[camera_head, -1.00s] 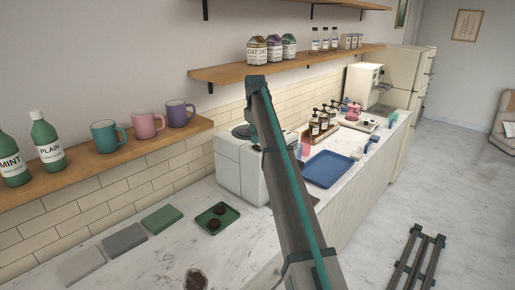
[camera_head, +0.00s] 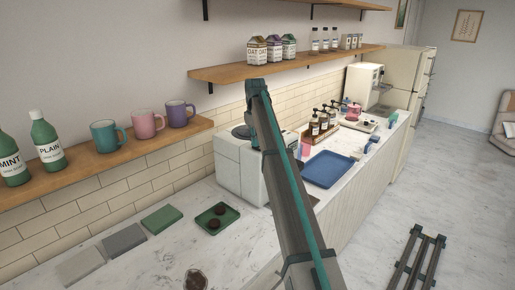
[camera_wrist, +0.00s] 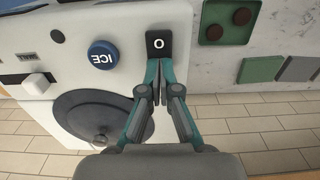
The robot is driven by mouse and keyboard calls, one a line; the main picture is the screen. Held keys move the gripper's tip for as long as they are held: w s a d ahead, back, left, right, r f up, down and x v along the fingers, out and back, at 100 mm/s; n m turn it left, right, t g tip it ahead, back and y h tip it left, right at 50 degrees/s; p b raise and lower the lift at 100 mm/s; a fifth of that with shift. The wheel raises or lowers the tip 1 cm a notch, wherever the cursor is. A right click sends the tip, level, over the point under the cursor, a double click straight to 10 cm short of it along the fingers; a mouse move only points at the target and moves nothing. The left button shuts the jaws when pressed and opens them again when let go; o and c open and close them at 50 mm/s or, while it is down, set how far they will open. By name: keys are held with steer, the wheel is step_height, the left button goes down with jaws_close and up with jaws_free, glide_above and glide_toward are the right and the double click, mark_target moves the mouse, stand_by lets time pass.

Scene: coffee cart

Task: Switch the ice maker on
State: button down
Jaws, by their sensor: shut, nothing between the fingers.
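The ice maker (camera_head: 229,165) is a white box on the counter, partly behind my arm in the head view. In the head view the fingers are mostly hidden by the arm.
A green tray with two brown discs (camera_head: 232,212) lies left of the machine, with a green block (camera_head: 161,218) and a grey block (camera_head: 124,240) farther left. A blue tray (camera_head: 328,170) lies beyond the machine. A shelf with mugs (camera_head: 85,182) hangs behind.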

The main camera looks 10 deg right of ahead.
steer(key=shift+f, duration=0.2)
steer(key=shift+r+p, duration=1.6)
steer(key=shift+r, duration=1.95)
